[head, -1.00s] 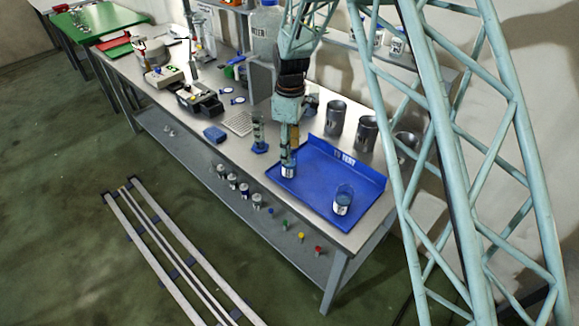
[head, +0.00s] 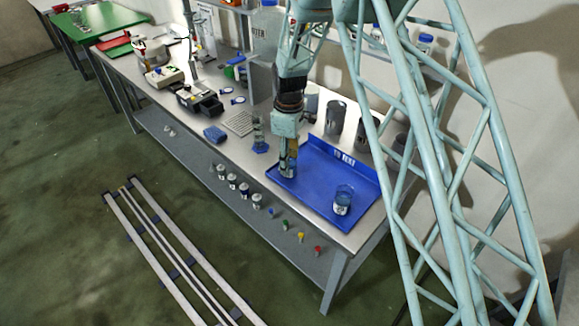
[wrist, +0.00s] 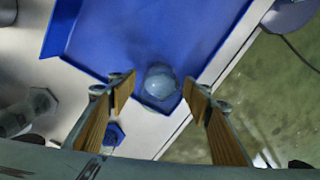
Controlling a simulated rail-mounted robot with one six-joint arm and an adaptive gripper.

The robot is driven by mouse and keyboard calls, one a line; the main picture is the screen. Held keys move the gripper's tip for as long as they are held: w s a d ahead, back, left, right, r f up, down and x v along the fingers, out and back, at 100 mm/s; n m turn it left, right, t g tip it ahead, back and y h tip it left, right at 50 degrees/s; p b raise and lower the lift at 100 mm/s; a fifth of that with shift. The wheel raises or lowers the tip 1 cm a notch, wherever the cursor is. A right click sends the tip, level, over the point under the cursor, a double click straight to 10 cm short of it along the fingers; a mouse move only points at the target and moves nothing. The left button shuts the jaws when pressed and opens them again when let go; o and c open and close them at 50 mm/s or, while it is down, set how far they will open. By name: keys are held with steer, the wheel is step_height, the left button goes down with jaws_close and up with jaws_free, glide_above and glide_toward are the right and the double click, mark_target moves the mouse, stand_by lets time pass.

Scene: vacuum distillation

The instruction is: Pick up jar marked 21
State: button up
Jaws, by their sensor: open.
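A small clear jar (wrist: 161,82) stands in the corner of the blue tray (head: 318,191), seen from above between my fingertips in the wrist view. My gripper (wrist: 163,84) is open, one wooden-faced finger on each side of the jar, with gaps visible. In the head view my gripper (head: 288,165) points straight down over that tray corner and mostly hides this jar. A second jar (head: 342,203) with a pale label stands near the tray's front right. I cannot read the number on either jar.
A glass cylinder on a blue hexagonal base (head: 260,146) stands just left of the tray. Grey metal cups (head: 335,118) stand behind it. Several small jars (head: 244,190) and coloured-top items sit on the lower shelf. The tray's middle is bare.

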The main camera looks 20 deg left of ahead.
steer(key=shift+c, duration=0.7)
steer(key=c, duration=0.9)
steer(key=shift+r, duration=0.3)
steer(key=shift+r, duration=1.4)
steer(key=shift+s+d+r+b, duration=0.25)
steer(key=shift+s+d, duration=1)
steer(key=shift+s, duration=1.05)
steer(key=shift+s+d+r+b, duration=0.1)
steer(key=shift+s+d+r, duration=0.2)
steer(key=shift+s+d, duration=1.5)
steer(key=shift+s+d+r+b, duration=0.25)
steer(key=shift+s+d, duration=0.5)
steer(key=shift+s, duration=2)
steer(key=shift+s+d, duration=0.1)
steer(key=shift+s, duration=0.05)
